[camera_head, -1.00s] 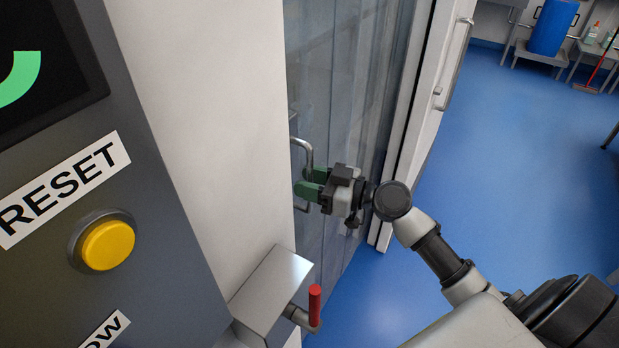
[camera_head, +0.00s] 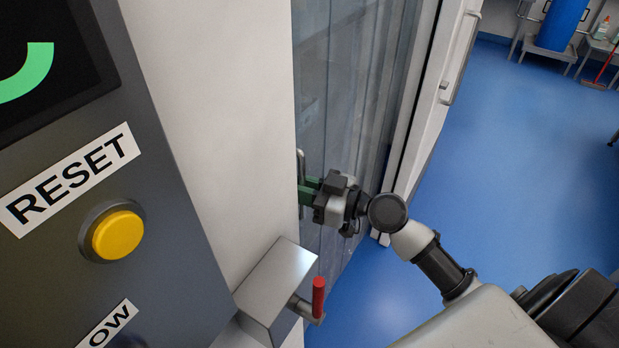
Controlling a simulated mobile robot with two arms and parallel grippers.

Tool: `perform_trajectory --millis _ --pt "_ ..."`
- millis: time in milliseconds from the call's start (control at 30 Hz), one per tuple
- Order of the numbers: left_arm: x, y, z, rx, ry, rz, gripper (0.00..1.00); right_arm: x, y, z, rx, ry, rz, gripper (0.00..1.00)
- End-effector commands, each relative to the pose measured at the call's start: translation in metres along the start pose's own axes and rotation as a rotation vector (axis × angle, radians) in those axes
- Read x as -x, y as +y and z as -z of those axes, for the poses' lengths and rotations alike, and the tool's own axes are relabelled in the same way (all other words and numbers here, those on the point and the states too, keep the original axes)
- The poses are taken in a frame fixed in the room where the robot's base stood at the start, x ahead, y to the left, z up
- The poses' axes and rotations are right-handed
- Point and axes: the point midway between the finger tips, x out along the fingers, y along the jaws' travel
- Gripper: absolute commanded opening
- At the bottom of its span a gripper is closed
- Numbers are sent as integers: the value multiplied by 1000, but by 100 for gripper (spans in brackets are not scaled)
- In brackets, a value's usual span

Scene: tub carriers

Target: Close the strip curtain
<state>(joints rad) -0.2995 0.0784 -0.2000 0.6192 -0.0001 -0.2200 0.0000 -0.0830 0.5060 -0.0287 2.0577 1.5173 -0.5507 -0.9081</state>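The strip curtain (camera_head: 345,85) hangs as clear grey strips across the opening, between the white wall panel and a white door frame on the right. A metal handle (camera_head: 300,160) stands at the curtain's left edge, partly hidden by the wall panel. My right gripper (camera_head: 309,190), with green fingers, is at this handle. Its fingertips reach around or beside the bar, partly hidden, so I cannot tell whether they are closed on it. My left gripper is not in view.
A dark panel with a RESET label (camera_head: 70,180) and yellow button (camera_head: 117,235) fills the left. A metal box (camera_head: 275,285) with a red lever (camera_head: 318,297) juts out below the gripper. Blue floor (camera_head: 510,170) is open on the right. A blue barrel (camera_head: 562,24) stands far back.

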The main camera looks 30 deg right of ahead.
Motion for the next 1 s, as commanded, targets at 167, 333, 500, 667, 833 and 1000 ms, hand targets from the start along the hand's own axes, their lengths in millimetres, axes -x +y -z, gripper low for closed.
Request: perform_trajectory --millis 167,333,500,667,833,1000 --pt "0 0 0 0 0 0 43 -1 -6 -1 -3 -2 15 0" --pt "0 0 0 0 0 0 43 -1 -6 -1 -4 -3 15 28" --pt "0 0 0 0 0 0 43 -1 -5 -1 -2 -1 13 39" --pt "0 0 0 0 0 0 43 -1 -4 -1 -1 -1 11 39" --pt "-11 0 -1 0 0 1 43 12 -4 -5 0 -3 9 39" --pt "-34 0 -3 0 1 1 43 45 -4 -9 0 -5 11 39"
